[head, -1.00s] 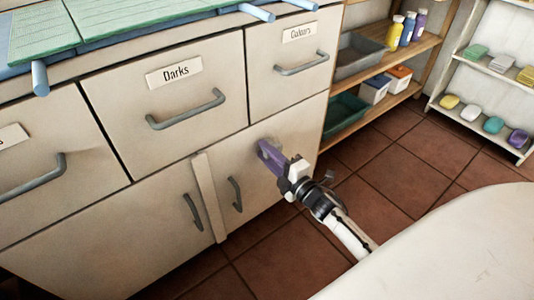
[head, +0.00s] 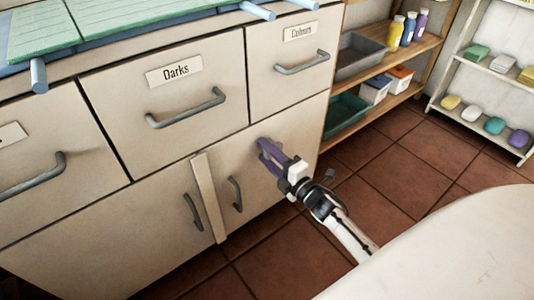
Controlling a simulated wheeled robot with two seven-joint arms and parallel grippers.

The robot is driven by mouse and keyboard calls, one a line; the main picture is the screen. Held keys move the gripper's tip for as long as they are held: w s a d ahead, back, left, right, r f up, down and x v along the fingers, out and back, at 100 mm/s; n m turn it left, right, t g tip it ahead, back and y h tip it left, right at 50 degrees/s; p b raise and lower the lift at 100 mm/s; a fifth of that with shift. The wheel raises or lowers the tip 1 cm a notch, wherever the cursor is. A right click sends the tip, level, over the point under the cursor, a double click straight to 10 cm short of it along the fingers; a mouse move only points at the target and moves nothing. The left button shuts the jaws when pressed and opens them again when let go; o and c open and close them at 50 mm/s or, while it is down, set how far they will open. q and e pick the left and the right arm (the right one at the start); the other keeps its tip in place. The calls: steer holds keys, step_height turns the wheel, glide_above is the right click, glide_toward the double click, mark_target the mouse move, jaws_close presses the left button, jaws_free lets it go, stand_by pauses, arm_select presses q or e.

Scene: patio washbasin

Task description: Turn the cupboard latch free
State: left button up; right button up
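The cupboard latch (head: 209,198) is a pale upright bar over the seam between the two lower cupboard doors. A grey handle stands on each side of it: the left door handle (head: 193,212) and the right door handle (head: 236,194). My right gripper (head: 264,154), with purple fingers, is in front of the right cupboard door (head: 272,190), up and to the right of the latch and apart from it. Its fingers are spread with a gap between them and nothing in it. My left gripper is not in view.
Above the doors are a drawer labelled Darks (head: 170,110) and one labelled Colours (head: 290,75), with protruding handles. A wooden shelf (head: 395,62) with bins and bottles stands to the right. Tiled floor (head: 400,180) is clear there. A pale rounded surface (head: 450,250) fills the lower right.

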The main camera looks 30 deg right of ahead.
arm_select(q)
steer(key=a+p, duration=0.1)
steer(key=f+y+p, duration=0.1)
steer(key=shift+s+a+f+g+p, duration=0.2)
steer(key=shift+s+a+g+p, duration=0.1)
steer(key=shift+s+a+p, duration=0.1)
arm_select(e)
steer(key=s, duration=1)
steer(key=shift+s+d, duration=0.15)
steer(key=shift+d, duration=0.3)
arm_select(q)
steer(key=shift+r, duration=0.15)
